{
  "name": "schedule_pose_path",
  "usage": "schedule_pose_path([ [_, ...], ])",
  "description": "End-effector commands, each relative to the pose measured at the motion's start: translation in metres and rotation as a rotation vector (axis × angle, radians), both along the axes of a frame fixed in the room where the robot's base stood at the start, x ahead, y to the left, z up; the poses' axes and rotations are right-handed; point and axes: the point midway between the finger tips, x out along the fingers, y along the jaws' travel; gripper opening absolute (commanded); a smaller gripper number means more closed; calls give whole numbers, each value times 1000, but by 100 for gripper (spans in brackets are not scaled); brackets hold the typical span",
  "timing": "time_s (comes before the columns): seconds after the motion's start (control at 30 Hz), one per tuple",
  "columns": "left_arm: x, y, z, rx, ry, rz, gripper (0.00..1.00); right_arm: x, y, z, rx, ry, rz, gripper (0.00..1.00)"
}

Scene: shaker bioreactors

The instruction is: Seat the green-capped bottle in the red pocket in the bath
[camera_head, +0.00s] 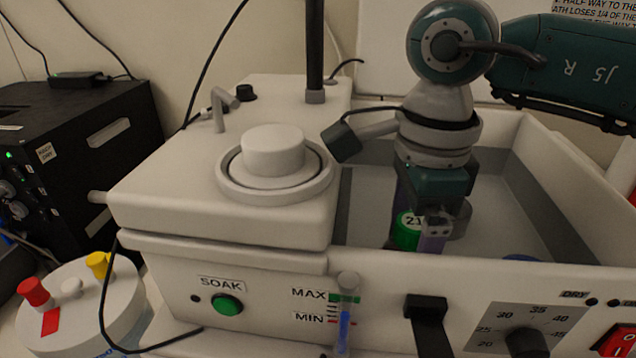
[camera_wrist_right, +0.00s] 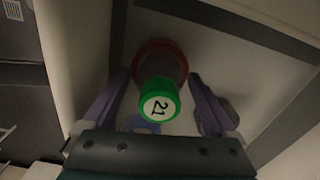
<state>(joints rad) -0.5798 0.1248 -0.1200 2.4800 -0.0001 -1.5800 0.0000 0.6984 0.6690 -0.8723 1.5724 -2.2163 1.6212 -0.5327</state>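The green-capped bottle, its cap (camera_head: 407,231) marked 21, is in the bath (camera_head: 480,215) in the head view. In the right wrist view its cap (camera_wrist_right: 159,100) lies between the purple fingers of my right gripper (camera_wrist_right: 160,82), with a gap on both sides. The red pocket (camera_wrist_right: 166,46) shows as a ring around the bottle's lower part; how deep the bottle sits is hidden. In the head view my right gripper (camera_head: 420,232) points down into the bath and partly covers the bottle. It looks open. My left gripper is not in view.
A blue ring (camera_head: 522,258) lies in the bath near the front wall. The white housing with a round knob (camera_head: 273,150) stands left of the bath. The front wall (camera_head: 470,268) and side walls rise around my right gripper.

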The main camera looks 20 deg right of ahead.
Motion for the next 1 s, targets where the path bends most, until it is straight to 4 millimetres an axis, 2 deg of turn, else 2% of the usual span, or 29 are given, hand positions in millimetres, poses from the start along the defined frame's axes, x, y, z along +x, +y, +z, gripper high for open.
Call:
schedule_pose_path([
  [0.37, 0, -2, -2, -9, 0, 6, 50, 1, 0, 4, 1, -1, 0, 100],
  [0.47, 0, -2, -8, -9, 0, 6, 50, 1, 0, 17, 0, -5, 2, 100],
  [0.8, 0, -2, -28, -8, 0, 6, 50, 1, 0, 82, 0, -5, 0, 100],
  [1.0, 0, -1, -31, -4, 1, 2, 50, 0, 0, 99, -1, -2, 1, 100],
])
